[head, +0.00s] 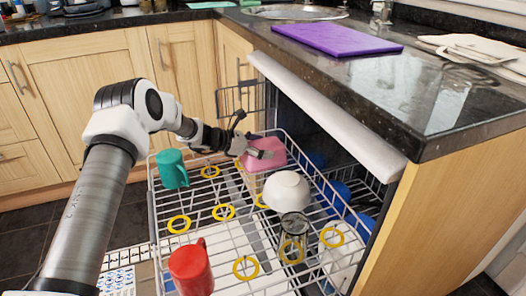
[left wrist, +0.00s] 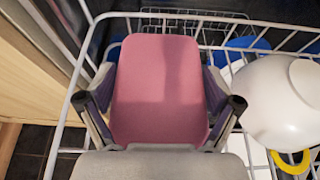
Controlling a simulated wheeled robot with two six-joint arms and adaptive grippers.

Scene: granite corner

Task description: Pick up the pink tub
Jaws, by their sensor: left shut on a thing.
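The pink tub (head: 262,155) is at the back of the dishwasher's pulled-out upper rack (head: 153,213). My left gripper (head: 252,153) reaches it from the left and is shut on it. In the left wrist view the pink tub (left wrist: 158,85) fills the middle, with one finger of my left gripper (left wrist: 160,105) against each side. The wire rack shows around and behind it. I cannot tell whether the tub touches the rack floor. My right gripper is not in view.
A white bowl (head: 287,190) stands close to the right of the tub, above a clear glass (head: 294,228). A teal mug (head: 172,169) and red mug (head: 190,268) stand on the rack's left side. The granite counter (head: 430,100) overhangs at right.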

